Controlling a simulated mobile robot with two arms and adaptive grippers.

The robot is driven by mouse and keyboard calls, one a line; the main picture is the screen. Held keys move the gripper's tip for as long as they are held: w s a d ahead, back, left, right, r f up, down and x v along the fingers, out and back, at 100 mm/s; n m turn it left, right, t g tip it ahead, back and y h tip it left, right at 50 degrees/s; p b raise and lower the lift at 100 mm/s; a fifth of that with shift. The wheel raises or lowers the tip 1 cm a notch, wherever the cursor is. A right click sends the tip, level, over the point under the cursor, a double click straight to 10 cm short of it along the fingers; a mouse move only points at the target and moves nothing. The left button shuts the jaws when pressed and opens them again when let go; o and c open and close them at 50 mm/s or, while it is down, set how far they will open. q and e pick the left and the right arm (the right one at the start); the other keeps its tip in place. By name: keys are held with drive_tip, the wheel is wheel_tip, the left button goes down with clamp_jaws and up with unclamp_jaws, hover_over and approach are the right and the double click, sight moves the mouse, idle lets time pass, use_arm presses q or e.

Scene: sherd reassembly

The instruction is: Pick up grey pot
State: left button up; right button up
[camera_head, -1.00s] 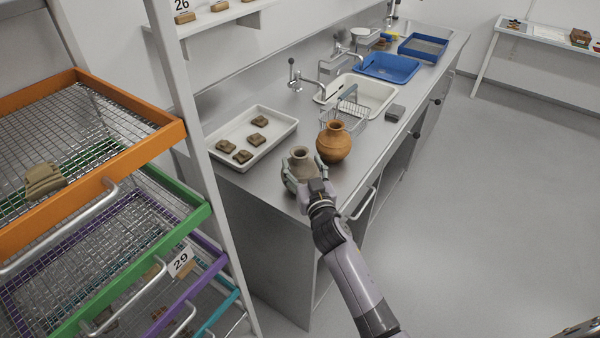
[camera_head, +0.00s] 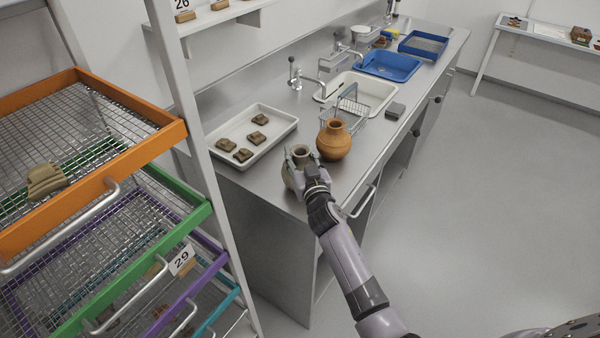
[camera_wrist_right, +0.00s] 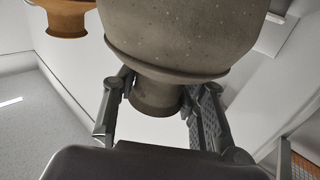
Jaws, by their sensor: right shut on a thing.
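The grey pot (camera_head: 289,178) stands at the near end of the steel counter in the head view, partly hidden by my right gripper (camera_head: 305,163). In the right wrist view the grey pot (camera_wrist_right: 185,35) fills the upper middle, its narrow neck between the two fingers of my right gripper (camera_wrist_right: 155,95). The right gripper is shut on the pot at its neck. I cannot tell whether the pot's base touches the counter. My left gripper is not in view.
An orange-brown pot (camera_head: 334,139) stands close behind the grey pot. A white tray (camera_head: 284,118) with several sherds lies to the left. A wire rack (camera_head: 352,113) and sink basin (camera_head: 380,91) are farther back. A drawer rack (camera_head: 196,215) stands at left.

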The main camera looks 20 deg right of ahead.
clamp_jaws()
idle(0.4)
